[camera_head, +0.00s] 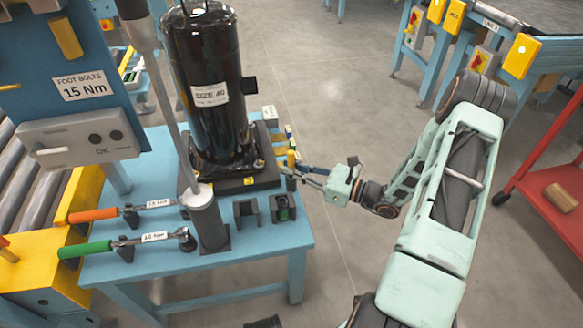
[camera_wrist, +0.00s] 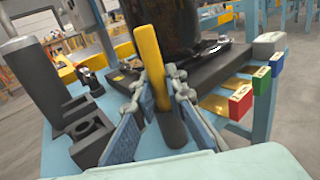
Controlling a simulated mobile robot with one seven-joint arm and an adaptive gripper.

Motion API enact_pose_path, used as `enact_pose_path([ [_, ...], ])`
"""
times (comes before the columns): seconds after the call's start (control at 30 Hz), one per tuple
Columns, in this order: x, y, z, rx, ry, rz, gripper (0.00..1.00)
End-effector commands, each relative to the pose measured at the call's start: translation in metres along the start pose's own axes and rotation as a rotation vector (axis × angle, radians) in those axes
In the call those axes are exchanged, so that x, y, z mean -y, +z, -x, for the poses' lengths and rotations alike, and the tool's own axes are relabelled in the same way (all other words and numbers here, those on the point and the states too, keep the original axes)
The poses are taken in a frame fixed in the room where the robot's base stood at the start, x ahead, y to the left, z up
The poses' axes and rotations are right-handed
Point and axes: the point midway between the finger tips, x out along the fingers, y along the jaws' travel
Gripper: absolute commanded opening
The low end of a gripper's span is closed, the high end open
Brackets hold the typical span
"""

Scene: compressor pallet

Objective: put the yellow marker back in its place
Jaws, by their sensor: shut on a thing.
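The yellow marker (camera_wrist: 148,55) stands nearly upright between the fingers of my gripper (camera_wrist: 158,90) in the wrist view. My gripper is shut on it. Below the yellow part is a dark round piece (camera_wrist: 171,128); I cannot tell whether it is a holder or the marker's own lower part. In the head view the marker (camera_head: 291,159) is a small yellow upright at the right edge of the blue table (camera_head: 270,240), with my gripper (camera_head: 297,172) reaching it from the right.
The black compressor (camera_head: 208,120) stands on a dark base behind the marker. Small boxes with red, green and blue fronts (camera_wrist: 241,101) line the table edge to the right. Dark blocks (camera_wrist: 92,140) and a grey post (camera_wrist: 32,85) stand left. Open floor lies right of the table.

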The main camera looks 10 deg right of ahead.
Motion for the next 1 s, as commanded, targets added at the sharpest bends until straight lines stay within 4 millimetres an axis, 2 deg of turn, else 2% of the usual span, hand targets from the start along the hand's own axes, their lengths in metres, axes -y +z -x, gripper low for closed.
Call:
enact_pose_path([
  [0.23,0.0,-0.006,0.0,0.0,0.0,0.0,0.0],
  [0.27,0.0,-0.005,0.0,0.0,0.0,0.0,0.14],
  [0.43,0.0,-0.005,0.0,0.0,0.0,0.0,0.32],
  [0.77,0.0,-0.005,0.003,0.0,-0.001,0.0,0.32],
  [0.87,0.001,-0.005,0.013,-0.001,-0.003,0.0,0.32],
  [1.0,0.002,-0.005,0.041,-0.001,-0.005,0.001,0.32],
])
